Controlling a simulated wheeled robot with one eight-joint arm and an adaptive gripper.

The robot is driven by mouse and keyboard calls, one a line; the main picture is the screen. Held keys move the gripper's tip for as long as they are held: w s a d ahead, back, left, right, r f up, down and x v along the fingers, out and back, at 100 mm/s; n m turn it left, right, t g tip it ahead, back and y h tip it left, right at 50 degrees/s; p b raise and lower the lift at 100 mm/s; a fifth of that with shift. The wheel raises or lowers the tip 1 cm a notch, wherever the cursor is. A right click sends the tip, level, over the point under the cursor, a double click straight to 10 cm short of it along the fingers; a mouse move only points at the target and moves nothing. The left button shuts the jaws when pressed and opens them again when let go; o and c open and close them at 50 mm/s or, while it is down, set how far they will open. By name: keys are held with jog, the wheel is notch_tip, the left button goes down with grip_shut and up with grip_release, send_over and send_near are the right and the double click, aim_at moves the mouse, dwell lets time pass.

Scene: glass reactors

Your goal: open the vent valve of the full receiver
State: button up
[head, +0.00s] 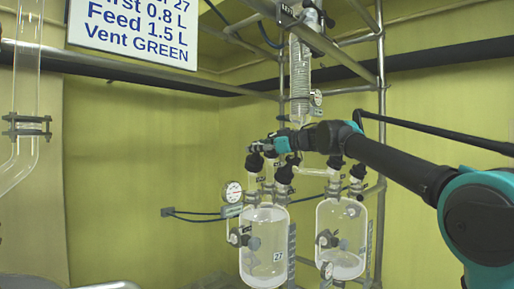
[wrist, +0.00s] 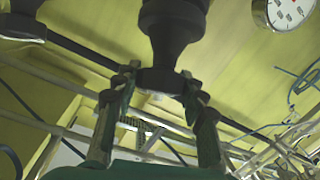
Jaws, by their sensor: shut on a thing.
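The left glass receiver (head: 264,250) carries a small label reading 27 and holds pale contents to a high level. The right glass receiver (head: 342,245) looks less full. Black valve caps, including one at the left (head: 254,162), stand on the necks of the left receiver. My gripper (head: 260,147) is over the top of the left receiver. In the wrist view my gripper (wrist: 160,78) has its two fingers on either side of a black valve knob (wrist: 157,81) and is shut on it. Which neck this knob belongs to is hard to tell.
A white sign (head: 135,30) reads 27, 0.8 L, 1.5 L and Vent GREEN, partly cropped. A round gauge (head: 233,191) is beside the left receiver. Metal frame pipes (head: 381,110) and a glass coil condenser (head: 300,75) stand close to my arm.

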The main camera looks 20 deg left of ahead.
jog(key=shift+n+g, duration=0.6)
jog(key=shift+g, duration=0.1)
jog(key=o, duration=1.2)
jog(key=shift+d, duration=0.15)
jog(key=v, duration=1.1)
jog(key=shift+s+d, duration=0.15)
jog(key=shift+d, duration=0.2)
